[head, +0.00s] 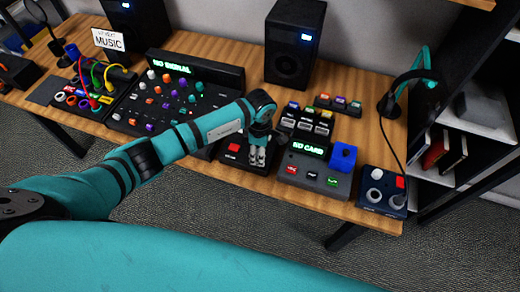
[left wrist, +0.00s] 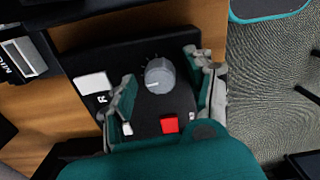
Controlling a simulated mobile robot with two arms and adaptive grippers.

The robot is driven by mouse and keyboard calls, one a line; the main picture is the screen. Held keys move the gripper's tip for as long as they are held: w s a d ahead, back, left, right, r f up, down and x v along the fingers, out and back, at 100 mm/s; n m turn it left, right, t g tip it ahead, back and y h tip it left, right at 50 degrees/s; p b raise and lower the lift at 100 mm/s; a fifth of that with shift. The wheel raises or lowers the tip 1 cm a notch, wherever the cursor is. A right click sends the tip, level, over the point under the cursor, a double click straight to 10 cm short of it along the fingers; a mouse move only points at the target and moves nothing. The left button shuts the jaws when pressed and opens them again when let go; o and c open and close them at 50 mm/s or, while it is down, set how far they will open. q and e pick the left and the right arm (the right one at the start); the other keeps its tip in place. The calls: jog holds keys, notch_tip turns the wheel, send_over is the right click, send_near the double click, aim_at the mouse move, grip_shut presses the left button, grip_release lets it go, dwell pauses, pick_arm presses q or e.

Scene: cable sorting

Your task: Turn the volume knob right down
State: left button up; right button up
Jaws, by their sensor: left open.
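A round grey knob (left wrist: 159,76) with tick marks around it stands on a dark box (left wrist: 88,60) in the left wrist view. No label I can read names it as the volume knob. My left gripper (left wrist: 161,88) is open, with one finger on each side of the knob. Gaps show between knob and fingers. In the head view my left gripper (head: 258,156) reaches down over the box, and it hides the knob there. A red button (left wrist: 170,124) sits beside the knob, and it also shows in the head view (head: 234,147). My right gripper is not in view.
A mixer panel (head: 160,112) with several coloured knobs stands left of the box. A "NO CARD" device (head: 309,150) stands close on the right, with a blue box (head: 343,156) on it. Speakers (head: 294,45) stand behind. The table's front edge (head: 365,217) is near.

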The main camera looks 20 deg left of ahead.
pick_arm(q)
jog(key=shift+c, duration=1.1)
grip_shut()
